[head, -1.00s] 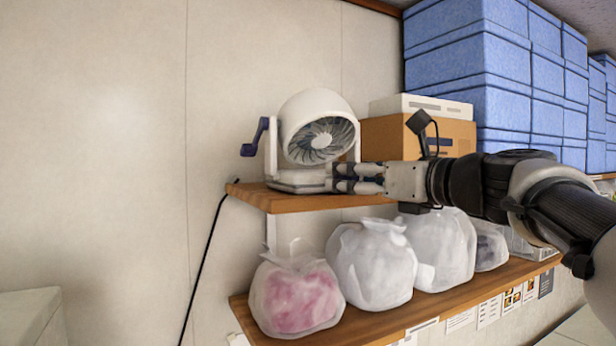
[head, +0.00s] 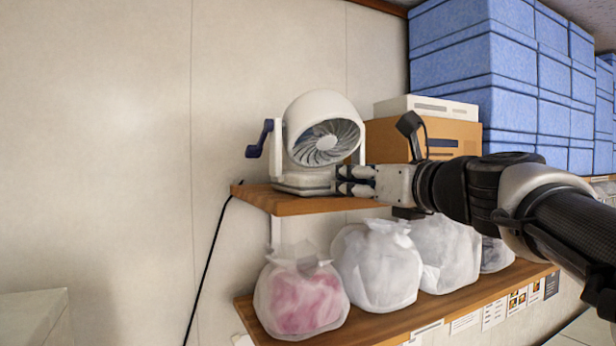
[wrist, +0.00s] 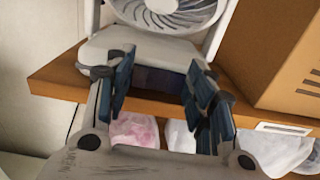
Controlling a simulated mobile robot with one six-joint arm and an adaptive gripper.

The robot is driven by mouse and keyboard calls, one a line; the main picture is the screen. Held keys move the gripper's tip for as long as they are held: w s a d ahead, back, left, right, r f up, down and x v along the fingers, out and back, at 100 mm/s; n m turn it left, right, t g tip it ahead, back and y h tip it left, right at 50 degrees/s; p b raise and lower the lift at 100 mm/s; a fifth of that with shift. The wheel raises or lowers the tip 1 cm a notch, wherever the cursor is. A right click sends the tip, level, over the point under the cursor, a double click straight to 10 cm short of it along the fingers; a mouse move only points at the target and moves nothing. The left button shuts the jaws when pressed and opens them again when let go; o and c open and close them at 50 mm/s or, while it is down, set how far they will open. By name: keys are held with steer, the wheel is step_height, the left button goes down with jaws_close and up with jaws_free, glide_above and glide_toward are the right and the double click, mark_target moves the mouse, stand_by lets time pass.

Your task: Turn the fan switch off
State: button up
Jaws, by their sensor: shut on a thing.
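The white fan (head: 322,130) stands upright on the upper wooden shelf, its round grille facing out. Its pale base (head: 303,181) rests on the board. My gripper (head: 345,180) is at the right side of this base, low over the shelf. In the wrist view the fan base (wrist: 150,47) lies at the fingertips, and my two dark-padded fingers (wrist: 157,82) are spread apart with the front edge of the base between them. My gripper is shut on the fan base. I cannot make out the switch; the fingers may hide it.
A cardboard box (head: 432,140) stands right behind my gripper, with stacked blue boxes (head: 450,60) beyond. The lower shelf (head: 400,318) holds several white bags (head: 375,265) and one pinkish bag (head: 300,300). A black cable (head: 208,270) hangs down the wall.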

steer(key=shift+h, duration=0.3)
steer(key=o, duration=1.1)
steer(key=shift+c, duration=0.2)
steer(key=shift+r, duration=0.15)
step_height(320, 180, up, 10)
steer(key=shift+f, duration=0.1)
